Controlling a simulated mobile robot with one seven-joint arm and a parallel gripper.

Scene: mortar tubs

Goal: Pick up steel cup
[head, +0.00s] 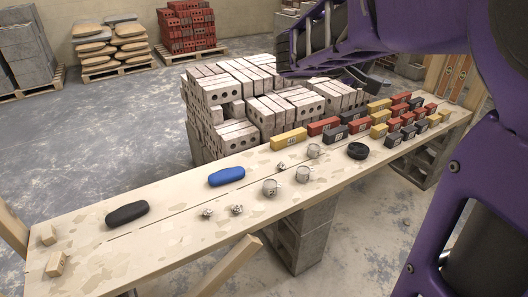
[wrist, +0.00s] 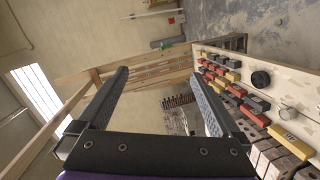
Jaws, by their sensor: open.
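Three small steel cups stand on the plank table: one at the front (head: 270,187), one to its right (head: 302,173) and one farther back (head: 314,151). One steel cup also shows at the right of the wrist view (wrist: 288,114). My gripper (wrist: 160,76) is open, with nothing between its two dark fingers. In the head view it is high, above and behind the table, partly hidden by my arm, and well apart from the cups.
The plank table (head: 165,241) also bears a blue case (head: 226,176), a black case (head: 127,214), crumpled silvery bits (head: 236,209) and a black round object (head: 357,151). Several coloured blocks (head: 289,138) crowd its right part. Stacked bricks (head: 240,135) stand behind.

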